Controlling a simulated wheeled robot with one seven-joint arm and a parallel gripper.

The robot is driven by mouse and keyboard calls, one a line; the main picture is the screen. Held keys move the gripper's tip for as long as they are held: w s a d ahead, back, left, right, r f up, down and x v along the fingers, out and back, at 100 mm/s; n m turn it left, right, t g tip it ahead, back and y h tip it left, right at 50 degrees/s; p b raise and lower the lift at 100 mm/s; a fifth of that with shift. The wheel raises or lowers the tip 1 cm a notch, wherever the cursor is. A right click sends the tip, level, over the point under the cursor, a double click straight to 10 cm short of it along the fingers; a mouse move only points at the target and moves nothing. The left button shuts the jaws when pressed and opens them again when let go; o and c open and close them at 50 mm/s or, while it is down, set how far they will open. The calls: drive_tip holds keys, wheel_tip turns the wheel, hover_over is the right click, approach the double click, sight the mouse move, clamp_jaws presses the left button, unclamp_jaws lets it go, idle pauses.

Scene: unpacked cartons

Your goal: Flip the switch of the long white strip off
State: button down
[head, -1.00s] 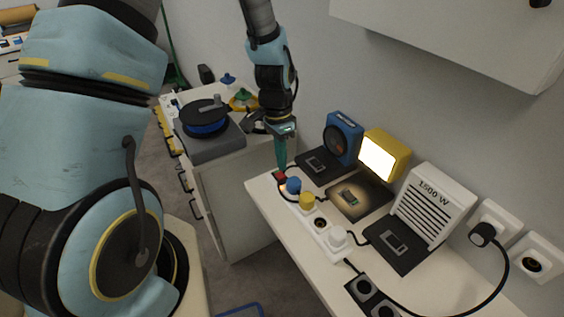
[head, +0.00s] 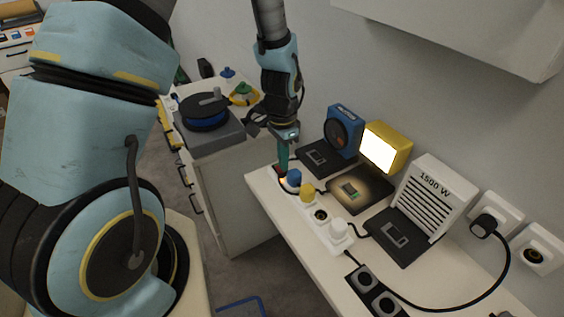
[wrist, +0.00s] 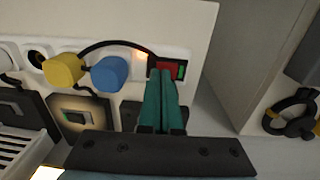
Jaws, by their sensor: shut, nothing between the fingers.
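The long white strip (head: 325,232) lies along the table's left edge, with blue, yellow and white plugs in it. Its red switch (wrist: 167,67), with a green part at one side, is at the strip's far end in the wrist view. A small orange glow (wrist: 141,57) shows beside the switch. My gripper (head: 283,171) points down at that end with its teal fingers shut and empty. In the wrist view the fingertips (wrist: 163,74) overlap the switch and hide part of it; I cannot tell whether they touch it.
A blue speaker-like box (head: 344,131), a lit yellow lamp (head: 386,147) and a white heater marked 1500 W (head: 435,197) stand along the wall on dark switch plates. A black socket block (head: 375,290) lies at the front. A turntable-like device (head: 207,124) sits on the neighbouring cabinet.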

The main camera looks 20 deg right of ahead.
drive_tip(key=shift+s+a+f+b, duration=0.1)
drive_tip(key=shift+s+f+b, duration=0.2)
drive_tip(key=shift+s+f, duration=0.35)
drive_tip(key=shift+w, duration=0.25)
drive_tip(key=shift+w+a+r, duration=0.1)
drive_tip(key=shift+w+a, duration=0.1)
drive_tip(key=shift+w, duration=0.7)
drive_tip(key=shift+w+d+r+p, duration=0.1)
drive_tip(key=shift+r+p, duration=0.4)
drive_tip(key=shift+p, duration=0.05)
drive_tip(key=r+p, duration=0.2)
drive_tip(key=r, duration=0.1)
drive_tip(key=r+p, duration=0.1)
drive_tip(key=shift+s+d+r, duration=0.15)
drive_tip(key=shift+s, duration=0.2)
drive_tip(key=shift+r, duration=0.3)
wheel_tip(320, 180, up, 9)
drive_tip(key=b, duration=0.2)
drive_tip(key=shift+s+b, duration=0.25)
drive_tip(key=shift+b, duration=0.1)
